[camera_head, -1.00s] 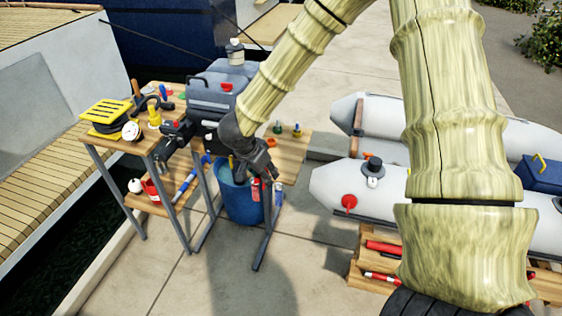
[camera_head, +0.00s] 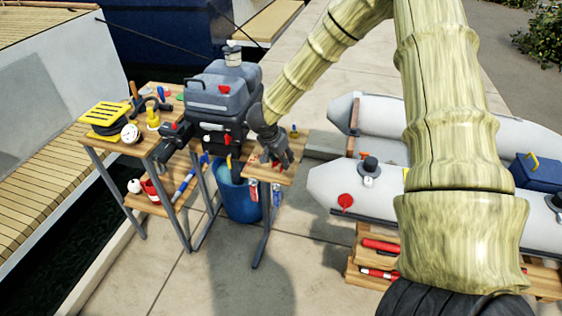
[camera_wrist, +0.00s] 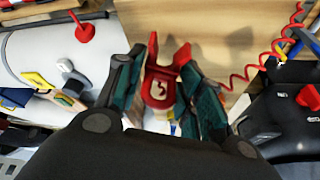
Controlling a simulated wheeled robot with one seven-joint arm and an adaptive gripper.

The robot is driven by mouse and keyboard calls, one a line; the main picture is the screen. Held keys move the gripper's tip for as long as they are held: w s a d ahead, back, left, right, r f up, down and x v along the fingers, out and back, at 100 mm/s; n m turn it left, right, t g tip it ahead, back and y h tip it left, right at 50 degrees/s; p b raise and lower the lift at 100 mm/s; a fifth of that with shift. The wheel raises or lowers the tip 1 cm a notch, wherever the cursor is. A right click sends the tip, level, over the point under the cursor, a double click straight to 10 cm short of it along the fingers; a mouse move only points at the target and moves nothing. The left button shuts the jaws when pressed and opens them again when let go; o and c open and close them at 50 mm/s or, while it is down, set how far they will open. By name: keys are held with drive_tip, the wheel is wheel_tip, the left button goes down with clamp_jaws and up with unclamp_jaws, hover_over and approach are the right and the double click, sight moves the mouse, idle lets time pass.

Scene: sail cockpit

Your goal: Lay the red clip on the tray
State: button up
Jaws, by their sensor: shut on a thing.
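My gripper (camera_wrist: 160,78) is shut on the red clip (camera_wrist: 160,88), a forked red piece with a dark mark on its face, held between the two dark green finger pads. In the head view my gripper (camera_head: 277,158) is over the small wooden bench top (camera_head: 287,174) right of the outboard motor, and it mostly hides the clip. In the wrist view the wooden surface (camera_wrist: 200,18) lies beyond the clip; I cannot tell the gap. I cannot make out a tray for certain in either view.
The grey outboard motor (camera_head: 222,90) stands left of my gripper, with a blue bucket (camera_head: 240,201) below. A red coiled cord (camera_wrist: 268,66) runs beside the right finger; its link to the clip is unclear. A grey inflatable boat (camera_head: 325,186) lies to the right.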

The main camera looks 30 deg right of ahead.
drive_tip(key=shift+f, duration=1.05)
drive_tip(key=shift+f, duration=0.15)
drive_tip(key=o, duration=0.9)
